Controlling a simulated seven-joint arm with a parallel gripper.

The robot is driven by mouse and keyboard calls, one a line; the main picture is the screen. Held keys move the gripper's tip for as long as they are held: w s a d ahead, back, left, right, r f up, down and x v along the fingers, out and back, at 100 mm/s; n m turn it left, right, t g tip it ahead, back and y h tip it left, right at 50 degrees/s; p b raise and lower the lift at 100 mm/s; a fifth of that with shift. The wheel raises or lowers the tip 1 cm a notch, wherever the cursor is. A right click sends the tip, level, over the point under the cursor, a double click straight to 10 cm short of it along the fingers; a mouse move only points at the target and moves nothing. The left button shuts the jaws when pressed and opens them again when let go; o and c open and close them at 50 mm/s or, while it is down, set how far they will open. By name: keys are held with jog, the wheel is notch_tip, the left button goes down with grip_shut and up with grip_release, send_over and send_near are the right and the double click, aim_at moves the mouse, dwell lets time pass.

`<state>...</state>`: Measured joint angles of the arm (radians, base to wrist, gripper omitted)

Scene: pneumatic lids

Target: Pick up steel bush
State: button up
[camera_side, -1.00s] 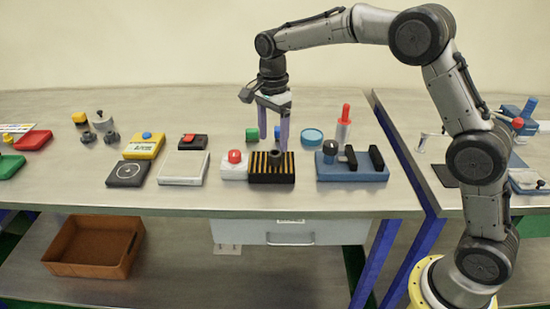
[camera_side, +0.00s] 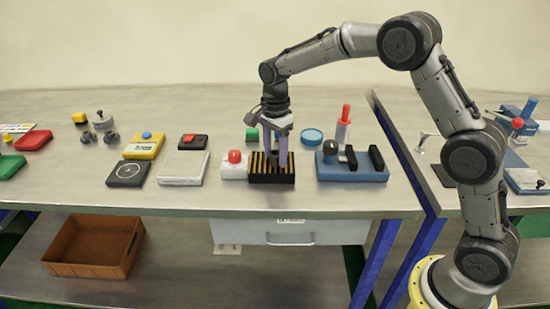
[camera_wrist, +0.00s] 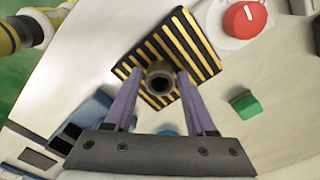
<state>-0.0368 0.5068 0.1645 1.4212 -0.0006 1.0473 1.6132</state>
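The steel bush (camera_wrist: 160,78) is a short, grey-brown hollow cylinder with a dark bore. In the wrist view it stands on the black-and-yellow striped block (camera_wrist: 202,50); the block also shows at the front of the bench in the side view (camera_side: 271,179). My gripper (camera_side: 275,168) points down over this block. In the wrist view its two purple fingers (camera_wrist: 159,84) are apart, one on each side of the bush, with gaps visible. In the side view the fingers largely hide the bush, and I cannot tell how deep they reach beside it.
A blue base with black uprights (camera_side: 352,172) is on the right. A green block (camera_side: 252,133) and a blue round dish (camera_side: 312,136) lie behind.

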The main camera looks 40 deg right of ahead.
grip_shut()
